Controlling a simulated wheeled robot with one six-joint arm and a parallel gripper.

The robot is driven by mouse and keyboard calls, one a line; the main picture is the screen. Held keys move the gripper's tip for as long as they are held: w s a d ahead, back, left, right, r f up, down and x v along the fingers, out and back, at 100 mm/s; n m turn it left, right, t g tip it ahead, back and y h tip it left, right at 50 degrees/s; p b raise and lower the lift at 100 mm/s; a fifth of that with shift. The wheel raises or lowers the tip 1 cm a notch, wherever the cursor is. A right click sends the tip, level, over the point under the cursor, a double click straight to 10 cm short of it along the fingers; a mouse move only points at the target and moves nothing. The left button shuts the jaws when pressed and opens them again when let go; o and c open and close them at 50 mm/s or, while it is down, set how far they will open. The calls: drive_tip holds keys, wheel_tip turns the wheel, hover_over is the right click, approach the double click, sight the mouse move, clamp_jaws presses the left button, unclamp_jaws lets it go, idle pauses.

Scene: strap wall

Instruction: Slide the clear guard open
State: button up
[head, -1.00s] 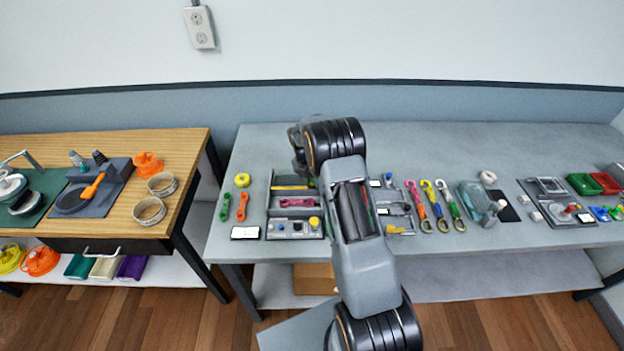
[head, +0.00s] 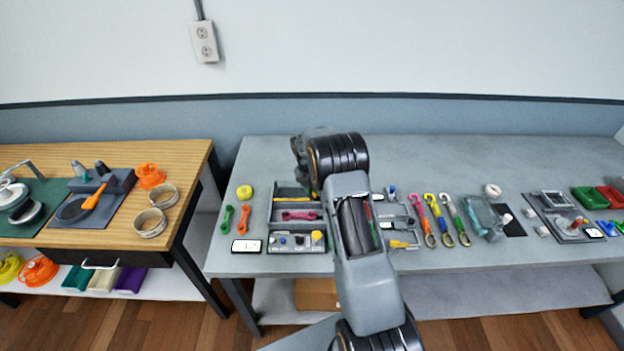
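A see-through teal box-like part (head: 478,212) on the grey bench, right of the strap hooks, may be the clear guard. At this size I cannot tell for sure, nor whether it is open or shut. A grey part and a white knob-like piece stand at its right side. My arm rises from the bottom middle, in front of the bench and well left of that part. My gripper's fingers cannot be made out; they seem hidden behind the dark joints at the arm's far end.
Left of my arm is a grey tray (head: 272,228) with tools. Red, yellow and green hooked straps (head: 441,220) lie between my arm and the teal part. A grey panel (head: 570,230) and green and red bins (head: 590,198) lie farther right. The bench's back strip is clear.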

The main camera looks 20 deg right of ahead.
drive_tip(key=b+v, duration=0.2)
drive_tip(key=v, duration=1.1)
drive_tip(key=shift+r, duration=0.2)
drive_tip(key=s+a+r+m+t, duration=0.2)
drive_tip(key=s+a+m, duration=0.1)
drive_tip(key=s+m, duration=0.5)
drive_tip(key=s+a+r+m+t+y, duration=0.1)
drive_tip(key=s+a+r+m+t, duration=0.1)
drive_tip(key=s+m, duration=0.7)
drive_tip(key=s+a+r+m+t, duration=0.2)
drive_tip(key=s+a+m, duration=0.3)
drive_tip(key=s+m, duration=0.4)
drive_tip(key=s+r, duration=0.1)
drive_tip(key=s, duration=0.2)
drive_tip(key=shift+s+r+y, duration=0.3)
drive_tip(key=shift+r, duration=0.05)
